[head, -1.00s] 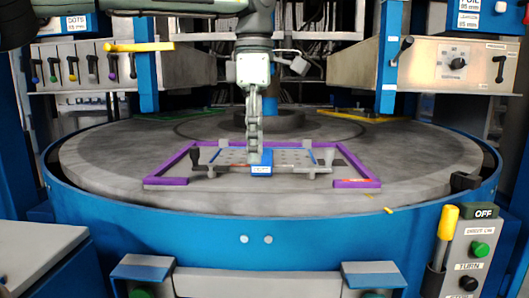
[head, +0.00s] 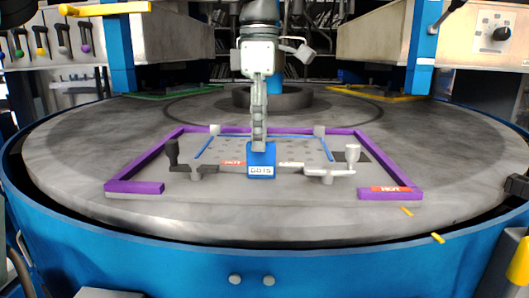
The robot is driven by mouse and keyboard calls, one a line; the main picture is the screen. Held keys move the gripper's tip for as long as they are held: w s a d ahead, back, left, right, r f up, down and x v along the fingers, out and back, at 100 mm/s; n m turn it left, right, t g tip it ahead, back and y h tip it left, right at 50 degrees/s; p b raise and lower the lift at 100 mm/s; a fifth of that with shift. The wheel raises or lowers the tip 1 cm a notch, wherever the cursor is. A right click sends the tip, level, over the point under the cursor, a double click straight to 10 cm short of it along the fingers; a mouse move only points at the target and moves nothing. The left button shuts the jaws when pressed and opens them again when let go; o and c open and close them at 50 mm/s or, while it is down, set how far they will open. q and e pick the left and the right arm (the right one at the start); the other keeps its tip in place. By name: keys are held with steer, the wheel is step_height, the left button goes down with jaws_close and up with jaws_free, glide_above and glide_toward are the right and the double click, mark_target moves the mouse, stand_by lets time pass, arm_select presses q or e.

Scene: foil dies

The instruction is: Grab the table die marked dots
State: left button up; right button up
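The table die (head: 222,179) is a flat grey plate with rows of dark dots, lying inside a purple frame (head: 133,187) on the round grey table. A blue block at its front edge (head: 262,171) bears a white label reading DOTS. My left gripper (head: 259,147) points straight down, its fingertips at the top of that blue block. I see the fingers edge-on, one behind the other, so whether they are open or shut on the block is hidden. My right gripper is out of view.
Crank-like clamps stand at the left (head: 196,172) and right (head: 328,174) of the die. Red HOT labels mark the die and frame. A green frame (head: 170,95) and a yellow frame (head: 375,93) lie farther back. The blue rim (head: 130,245) curves in front.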

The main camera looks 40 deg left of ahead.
arm_select(q)
step_height(320, 180, down, 4)
steer(key=shift+d+r, duration=0.1)
steer(key=shift+w+f, duration=0.1)
steer(key=shift+f, duration=0.35)
steer(key=shift+c, duration=1.1)
jaws_close()
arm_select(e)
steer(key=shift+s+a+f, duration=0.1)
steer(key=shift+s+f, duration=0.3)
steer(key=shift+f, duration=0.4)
